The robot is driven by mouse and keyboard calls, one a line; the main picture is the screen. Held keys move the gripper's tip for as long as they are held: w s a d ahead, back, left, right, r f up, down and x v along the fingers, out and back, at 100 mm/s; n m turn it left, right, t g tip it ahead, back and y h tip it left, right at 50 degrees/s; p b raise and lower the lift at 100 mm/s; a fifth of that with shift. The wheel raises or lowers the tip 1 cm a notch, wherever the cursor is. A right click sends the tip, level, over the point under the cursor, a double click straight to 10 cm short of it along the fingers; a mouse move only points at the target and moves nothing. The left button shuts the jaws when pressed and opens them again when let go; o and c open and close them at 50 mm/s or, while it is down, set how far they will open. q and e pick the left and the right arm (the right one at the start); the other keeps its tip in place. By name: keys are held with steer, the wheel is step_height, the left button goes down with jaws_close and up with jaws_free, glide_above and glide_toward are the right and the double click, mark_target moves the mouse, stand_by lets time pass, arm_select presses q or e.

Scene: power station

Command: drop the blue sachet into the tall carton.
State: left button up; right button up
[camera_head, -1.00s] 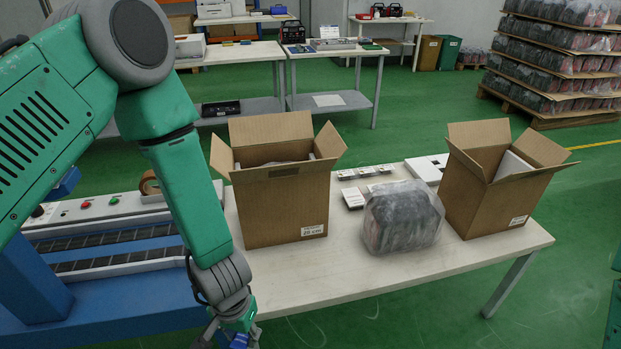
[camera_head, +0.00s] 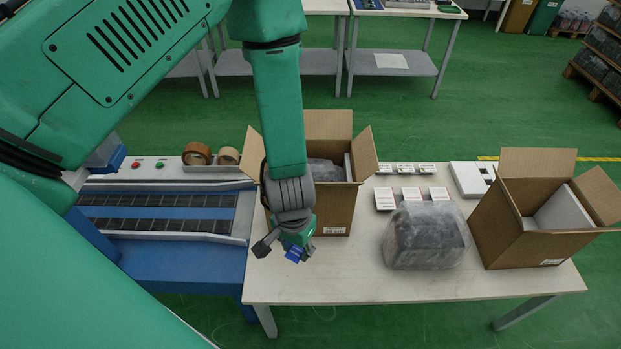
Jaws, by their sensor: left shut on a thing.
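My left gripper (camera_head: 281,249) is shut on the small blue sachet (camera_head: 294,254), which is largely hidden by the fingers. The gripper points down and appears in front of the lower left of one open carton (camera_head: 337,212). That brown carton stands upright on the table with its flaps spread; grey wrapped contents and a pale insert show inside, and my arm hides its left part. A second open carton (camera_head: 516,236) stands at the table's right end with a white insert inside. I cannot tell for sure which carton is the taller. My right gripper is not in view.
A plastic-wrapped dark bundle (camera_head: 425,236) sits between the cartons on the white table (camera_head: 330,284). Small white boxes (camera_head: 411,194) lie behind it. A blue conveyor (camera_head: 160,262) adjoins at left, with tape rolls (camera_head: 197,154) behind. The table's front left is clear.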

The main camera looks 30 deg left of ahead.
arm_select(q)
steer(key=shift+w+d, duration=0.1)
steer(key=shift+d, duration=0.2)
steer(key=shift+s+r, duration=0.1)
steer(key=shift+s, duration=0.1)
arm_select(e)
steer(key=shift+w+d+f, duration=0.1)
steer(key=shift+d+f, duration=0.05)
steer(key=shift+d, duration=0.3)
